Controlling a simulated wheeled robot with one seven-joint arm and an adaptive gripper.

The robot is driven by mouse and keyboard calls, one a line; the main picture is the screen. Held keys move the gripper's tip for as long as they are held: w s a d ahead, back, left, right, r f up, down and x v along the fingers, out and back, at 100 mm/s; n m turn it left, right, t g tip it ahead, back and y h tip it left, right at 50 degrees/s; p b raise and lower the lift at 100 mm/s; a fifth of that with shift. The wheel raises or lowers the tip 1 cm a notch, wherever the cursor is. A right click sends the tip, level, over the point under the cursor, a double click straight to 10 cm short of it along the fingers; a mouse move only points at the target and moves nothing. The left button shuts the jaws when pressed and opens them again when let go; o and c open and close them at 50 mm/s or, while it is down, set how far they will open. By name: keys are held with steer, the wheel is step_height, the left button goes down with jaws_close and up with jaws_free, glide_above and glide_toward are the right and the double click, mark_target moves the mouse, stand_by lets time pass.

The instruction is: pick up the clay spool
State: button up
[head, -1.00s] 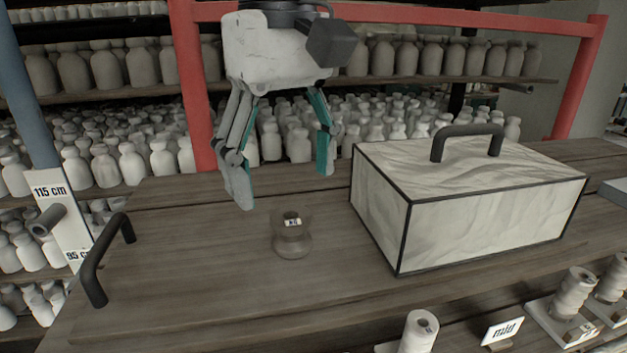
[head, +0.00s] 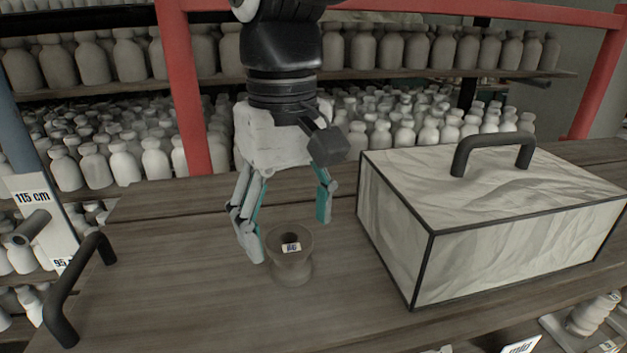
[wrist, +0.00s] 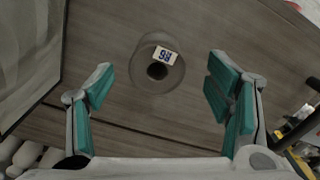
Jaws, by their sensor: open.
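The clay spool (head: 291,268) stands upright on the wooden table, a brown-grey piece with flared ends, a narrower waist and a small white label at its top hole. In the wrist view the spool (wrist: 157,66) is seen from above, its label and dark hole facing the camera. My gripper (head: 292,240) is open and empty, pointing down just behind the spool in the head view. In the wrist view the gripper's teal-padded fingers (wrist: 163,84) are spread wide, with the spool between their lines but mostly beyond the tips. No contact is visible.
A pale box with black edges and a black handle (head: 420,255) stands close on the right. A dark handle (head: 72,290) is at the table's left edge. Shelves of pale bottles (head: 155,163) and a red frame (head: 183,95) are behind. The table around the spool is clear.

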mark_target(289, 236)
steer(key=shift+w+a+f+p, duration=0.15)
steer(key=shift+f+p, duration=0.1)
steer(key=shift+f, duration=1.15)
steer(key=shift+w+d+f+p, duration=0.15)
steer(key=shift+f+p, duration=0.1)
steer(key=shift+f, duration=1.1)
steer(key=shift+a, duration=0.1)
steer(key=c, duration=1.4)
steer(key=shift+r, duration=0.1)
steer(key=shift+c, duration=0.2)
